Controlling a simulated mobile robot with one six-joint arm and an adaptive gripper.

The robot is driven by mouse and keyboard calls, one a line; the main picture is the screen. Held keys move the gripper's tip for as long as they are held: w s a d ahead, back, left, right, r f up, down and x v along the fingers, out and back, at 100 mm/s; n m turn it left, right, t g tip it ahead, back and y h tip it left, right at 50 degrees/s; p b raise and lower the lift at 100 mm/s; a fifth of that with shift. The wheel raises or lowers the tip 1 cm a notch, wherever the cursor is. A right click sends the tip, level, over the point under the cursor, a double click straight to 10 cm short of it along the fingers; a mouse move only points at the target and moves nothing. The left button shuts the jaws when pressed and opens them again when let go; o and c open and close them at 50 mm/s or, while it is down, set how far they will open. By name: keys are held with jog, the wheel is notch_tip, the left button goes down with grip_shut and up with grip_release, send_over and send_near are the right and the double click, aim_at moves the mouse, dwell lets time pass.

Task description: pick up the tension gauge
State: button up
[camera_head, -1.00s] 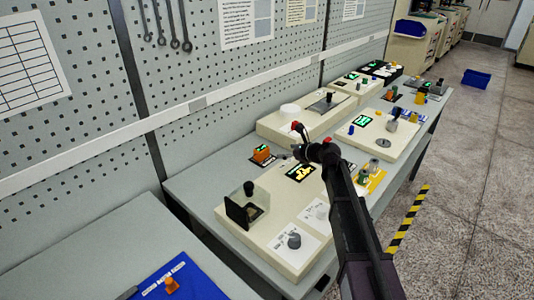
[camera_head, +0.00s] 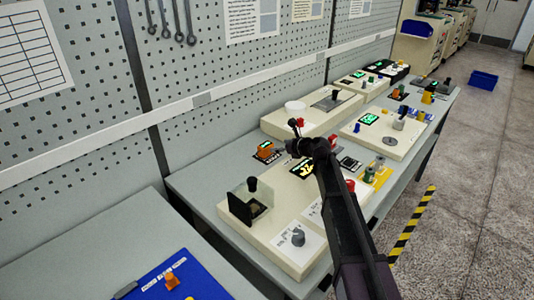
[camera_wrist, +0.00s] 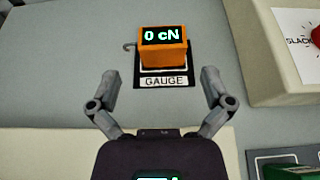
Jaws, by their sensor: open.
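The tension gauge (camera_wrist: 163,50) is a small orange box with a lit "0 cN" display and a small hook at its left side. It sits on a black mat labelled GAUGE (camera_wrist: 165,82) in the wrist view. In the head view the gauge (camera_head: 265,150) is on the bench, left of my gripper (camera_head: 298,140). In the wrist view my gripper (camera_wrist: 158,100) is open and empty. Its two fingers are spread to either side of the label, short of the gauge and apart from it.
A cream winding unit (camera_head: 240,211) with a dark guard and a knob stands in front. Another cream unit (camera_head: 290,122) is behind; its edge with a SLACK label and red knob shows at right in the wrist view (camera_wrist: 275,65). Grey bench around the gauge's left is clear.

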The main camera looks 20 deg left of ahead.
aim_at(267, 145)
jog(key=shift+b+x, duration=0.35)
jog(key=shift+x, duration=1.25)
jog(key=shift+b+x, duration=0.95)
jog(key=shift+x, duration=0.95)
jog(key=shift+w+a+f, duration=0.35)
jog(key=shift+a, duration=0.15)
jog(key=c, duration=1)
